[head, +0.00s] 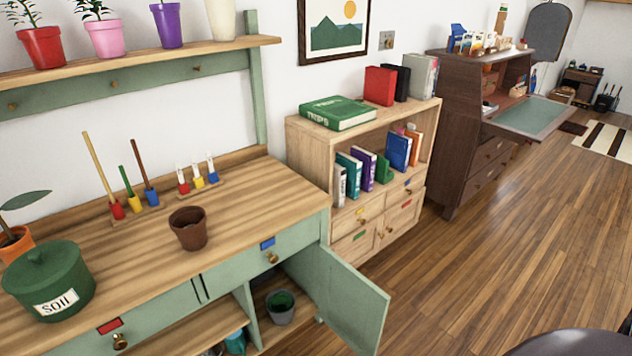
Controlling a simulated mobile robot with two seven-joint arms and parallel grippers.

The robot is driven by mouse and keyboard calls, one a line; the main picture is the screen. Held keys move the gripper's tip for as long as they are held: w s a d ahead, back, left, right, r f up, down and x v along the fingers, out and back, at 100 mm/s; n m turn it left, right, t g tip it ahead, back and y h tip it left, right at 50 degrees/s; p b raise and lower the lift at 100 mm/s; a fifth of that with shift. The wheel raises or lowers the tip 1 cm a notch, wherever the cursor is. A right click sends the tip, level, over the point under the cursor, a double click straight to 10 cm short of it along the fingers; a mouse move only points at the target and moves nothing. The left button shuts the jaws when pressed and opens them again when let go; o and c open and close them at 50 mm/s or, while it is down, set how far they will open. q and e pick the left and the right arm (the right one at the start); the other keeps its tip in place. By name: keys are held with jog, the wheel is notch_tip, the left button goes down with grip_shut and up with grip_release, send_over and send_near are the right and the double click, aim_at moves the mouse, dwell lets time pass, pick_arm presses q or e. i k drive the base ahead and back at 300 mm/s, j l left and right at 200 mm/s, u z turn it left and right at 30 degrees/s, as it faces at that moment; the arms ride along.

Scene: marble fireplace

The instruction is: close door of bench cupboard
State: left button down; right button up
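The bench cupboard's green door (352,303) stands open at the right end of the green bench (190,265). It is swung outward, toward the right and front, with its free edge near the lower middle of the view. I see neither of my grippers clearly in the head view.
A brown pot (188,229) and a green soil bin (50,282) stand on the bench top. A wooden bookcase (297,146) stands just right of the bench. Wooden floor (480,260) right of the door is clear. A dark rounded surface (575,344) shows at bottom right.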

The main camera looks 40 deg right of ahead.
aim_at(354, 307)
jog(key=l+u, duration=0.3)
jog(key=u, duration=0.3)
jog(key=l+u, duration=0.15)
jog(key=l, duration=0.3)
jog(key=k+l+u, duration=0.15)
jog(key=l, duration=0.3)
jog(key=k+l, duration=0.1)
jog(key=l, duration=0.3)
jog(key=k+l+u, duration=0.1)
jog(key=l, duration=0.35)
jog(key=k+l+u, duration=0.1)
jog(key=l, duration=0.3)
jog(key=k+l, duration=0.15)
jog(key=l, duration=0.25)
jog(key=k+l, duration=0.1)
jog(key=l, duration=0.25)
jog(key=k+l, duration=0.15)
jog(key=l, duration=0.2)
jog(key=k+l, duration=0.1)
jog(key=l, duration=0.3)
jog(key=k+l, duration=0.1)
jog(key=l, duration=0.25)
